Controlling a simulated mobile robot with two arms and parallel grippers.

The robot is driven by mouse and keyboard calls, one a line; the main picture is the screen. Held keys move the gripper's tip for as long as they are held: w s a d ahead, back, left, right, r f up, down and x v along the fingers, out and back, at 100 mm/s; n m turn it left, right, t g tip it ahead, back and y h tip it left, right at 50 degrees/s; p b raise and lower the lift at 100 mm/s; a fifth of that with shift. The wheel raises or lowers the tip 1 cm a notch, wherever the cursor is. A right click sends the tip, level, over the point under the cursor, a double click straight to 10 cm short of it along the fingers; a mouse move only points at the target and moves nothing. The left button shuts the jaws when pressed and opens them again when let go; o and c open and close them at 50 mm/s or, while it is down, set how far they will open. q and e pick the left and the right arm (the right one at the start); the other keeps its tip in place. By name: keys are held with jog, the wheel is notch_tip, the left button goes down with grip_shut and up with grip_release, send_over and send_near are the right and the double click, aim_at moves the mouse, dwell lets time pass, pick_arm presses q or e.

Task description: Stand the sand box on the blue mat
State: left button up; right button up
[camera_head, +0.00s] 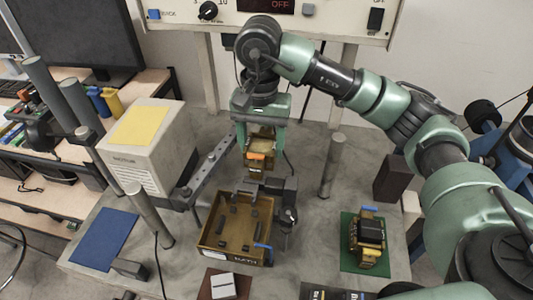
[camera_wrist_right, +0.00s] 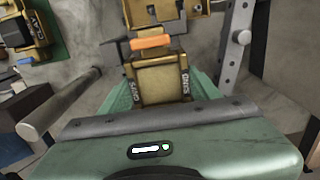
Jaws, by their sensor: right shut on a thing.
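My right gripper (camera_head: 262,143) is shut on the sand box (camera_head: 262,149), a small tan box with an orange piece on its front. In the right wrist view the sand box (camera_wrist_right: 160,82) sits between the green fingers, with SAND lettering on its side edges. It is held behind the brown tray; I cannot tell whether it touches anything below. The blue mat (camera_head: 103,238) lies bare at the front left of the grey table, left of a slanted grey post. My left gripper is not in view.
A brown tray (camera_head: 209,240) marked BATH stands mid-table with dark pieces inside. A perforated rail (camera_head: 207,170) and slanted posts (camera_head: 148,212) lie between gripper and blue mat. A white box (camera_head: 150,155) bears a yellow mat (camera_head: 139,126). A green mat (camera_head: 347,262) holds another box (camera_head: 368,238).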

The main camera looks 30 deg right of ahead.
jog(key=w+d+p, duration=0.3)
jog(key=w+d, duration=0.1)
jog(key=w, duration=0.1)
notch_tip(320, 180, down, 7)
jog(key=shift+w+p, duration=0.15)
jog(key=shift+p, duration=1)
jog(key=shift+f, duration=0.6)
notch_tip(320, 180, down, 3)
jog(key=shift+f+p, duration=0.15)
jog(key=shift+p, duration=0.8)
jog(key=shift+f, duration=0.2)
jog(key=shift+f, duration=0.1)
